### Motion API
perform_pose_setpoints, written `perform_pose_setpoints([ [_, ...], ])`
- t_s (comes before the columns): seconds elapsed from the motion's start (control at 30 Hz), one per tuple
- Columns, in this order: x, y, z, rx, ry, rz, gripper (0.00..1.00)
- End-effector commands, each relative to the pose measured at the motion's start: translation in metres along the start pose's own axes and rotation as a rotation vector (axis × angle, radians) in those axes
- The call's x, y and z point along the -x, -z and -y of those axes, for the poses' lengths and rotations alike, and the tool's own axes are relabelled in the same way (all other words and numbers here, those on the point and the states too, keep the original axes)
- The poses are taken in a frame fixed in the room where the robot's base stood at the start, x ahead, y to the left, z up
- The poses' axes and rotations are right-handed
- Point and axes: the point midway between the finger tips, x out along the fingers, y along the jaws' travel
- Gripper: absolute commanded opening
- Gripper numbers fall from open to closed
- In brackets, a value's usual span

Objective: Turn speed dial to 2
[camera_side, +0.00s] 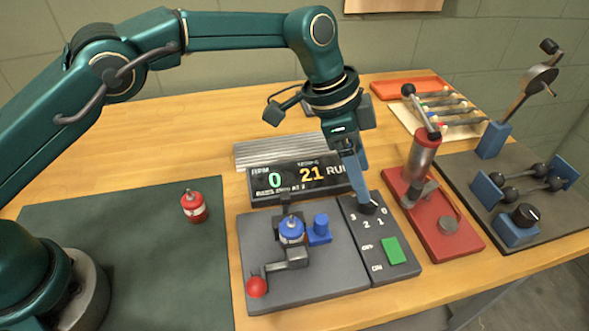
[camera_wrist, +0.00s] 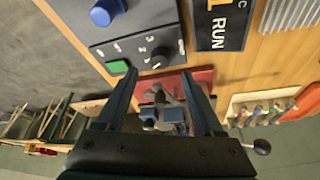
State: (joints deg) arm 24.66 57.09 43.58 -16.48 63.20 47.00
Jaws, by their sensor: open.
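The speed dial (camera_side: 368,207) is a black knob on the dark control panel (camera_side: 403,262), with the marks 3, 2, 1 and 0 around it. It also shows in the wrist view (camera_wrist: 161,57); I cannot tell which mark its pointer faces. My gripper (camera_side: 360,192) points down at the dial in the side view, its blue fingers hiding part of it. In the wrist view my gripper (camera_wrist: 159,75) is open, and the dial shows between and just beyond the two fingertips. I cannot tell whether the fingers touch it.
A green button (camera_side: 394,250) sits on the same panel. The display (camera_side: 290,180) behind reads 0, 21 and RUN. A grey station (camera_side: 325,285) with blue parts is left of the panel; a red lever press (camera_side: 437,215) stands close on the right.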

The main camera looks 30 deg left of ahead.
Motion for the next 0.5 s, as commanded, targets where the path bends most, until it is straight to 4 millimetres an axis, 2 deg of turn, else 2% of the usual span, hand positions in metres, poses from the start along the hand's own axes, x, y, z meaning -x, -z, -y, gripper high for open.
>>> perform_pose_setpoints([
  [0.3, -0.001, 0.002, -0.009, 0.286, 0.119, 0.003, 0.69],
  [0.5, -0.015, 0.001, -0.008, 0.326, 0.135, 0.000, 0.69],
])
